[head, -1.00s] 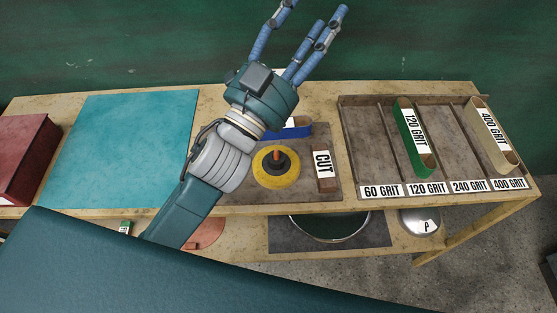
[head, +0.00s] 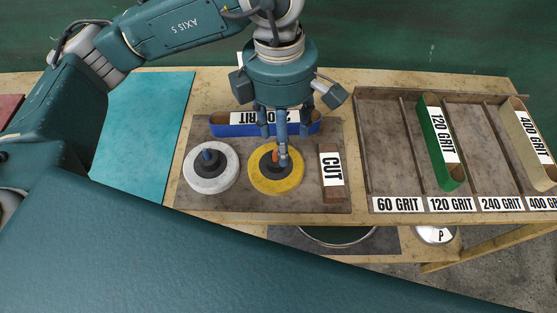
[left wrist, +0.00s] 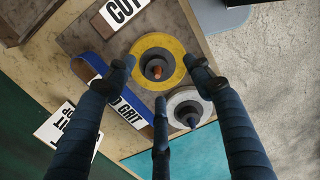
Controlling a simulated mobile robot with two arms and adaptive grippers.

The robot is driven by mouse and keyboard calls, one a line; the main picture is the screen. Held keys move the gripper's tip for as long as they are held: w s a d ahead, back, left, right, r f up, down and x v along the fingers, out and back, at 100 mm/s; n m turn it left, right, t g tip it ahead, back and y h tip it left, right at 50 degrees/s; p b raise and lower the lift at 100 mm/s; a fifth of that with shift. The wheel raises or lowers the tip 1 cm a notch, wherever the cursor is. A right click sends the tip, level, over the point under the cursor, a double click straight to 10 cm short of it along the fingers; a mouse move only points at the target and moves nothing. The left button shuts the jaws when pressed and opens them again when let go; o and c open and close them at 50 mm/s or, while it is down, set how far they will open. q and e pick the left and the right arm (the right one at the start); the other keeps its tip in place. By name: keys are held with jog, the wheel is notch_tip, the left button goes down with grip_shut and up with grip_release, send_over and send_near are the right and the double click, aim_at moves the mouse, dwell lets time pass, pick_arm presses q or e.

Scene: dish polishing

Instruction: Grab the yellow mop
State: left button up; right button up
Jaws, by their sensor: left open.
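The yellow mop (head: 290,183) is a round yellow disc with a dark hub and an orange stud. It lies flat on the brown tray (head: 335,205), right of the white mop (head: 212,180). My left gripper (head: 283,148) points down over the yellow mop, its fingers hiding part of the hub. In the left wrist view the three fingers (left wrist: 160,78) are spread, with the yellow mop (left wrist: 178,45) showing beyond and between them. Nothing is held. I cannot tell whether a fingertip touches the hub. My right gripper is not in view.
A blue belt (head: 228,129) lies just behind the mops, close to my fingers. The brown CUT bar (head: 331,192) is right of the yellow mop. A divided tray (head: 383,150) holds a green belt (head: 436,150) and a tan belt. A clear teal mat (head: 150,115) lies left.

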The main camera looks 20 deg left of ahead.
aim_at(276, 151)
pick_arm(q)
jog(key=shift+w+a+f+y, duration=0.2)
jog(key=shift+a+f, duration=0.1)
jog(key=shift+a, duration=0.15)
jog(key=shift+w+a+f+y, duration=0.2)
jog(key=shift+a+f, duration=0.05)
jog(key=shift+a, duration=0.15)
notch_tip(276, 151, down, 4)
jog(key=shift+s+r+p, duration=0.1)
jog(key=shift+r+p, duration=0.1)
jog(key=shift+p, duration=0.35)
notch_tip(276, 151, down, 5)
jog(key=shift+a+r+p, duration=0.15)
jog(key=shift+p, duration=1.05)
jog(key=shift+f, duration=0.55)
jog(key=shift+w, duration=0.2)
grip_shut()
jog(key=shift+r, duration=0.15)
